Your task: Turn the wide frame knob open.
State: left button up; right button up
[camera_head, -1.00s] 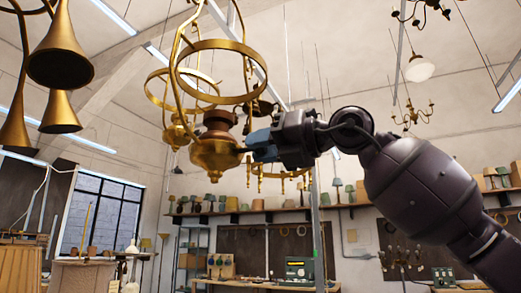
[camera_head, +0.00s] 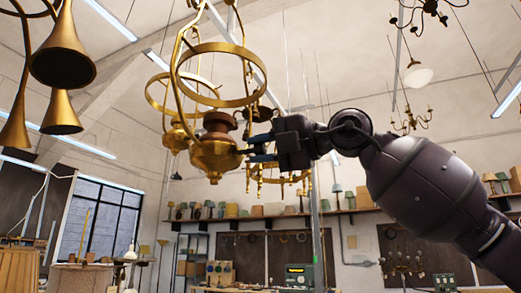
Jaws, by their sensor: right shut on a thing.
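The wide frame is a hanging brass lamp frame with a broad ring (camera_head: 217,101) and a rounded brass body (camera_head: 214,156) below it. A reddish-brown collar sits on top of the body. The knob is on the right side of the body, and is small and mostly hidden at the fingertips. My right gripper (camera_head: 250,149) comes in from the right and is shut on the knob. Its two blue-grey fingers show one above the other, with a narrow gap between them. My left gripper is not in view.
Another brass ringed lamp (camera_head: 160,95) hangs close behind on the left. Brass horn shapes (camera_head: 62,55) hang at the far left. A shelf with lampshades (camera_head: 350,212) runs along the back wall. The air below the lamp body is clear.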

dwell(0.4)
jog(key=o, duration=0.6)
jog(key=shift+o, duration=1.6)
jog(key=shift+d, duration=0.1)
jog(key=b+v, duration=0.1)
jog(key=v, duration=0.9)
jog(key=shift+d+b, duration=0.3)
jog(key=shift+b, duration=0.05)
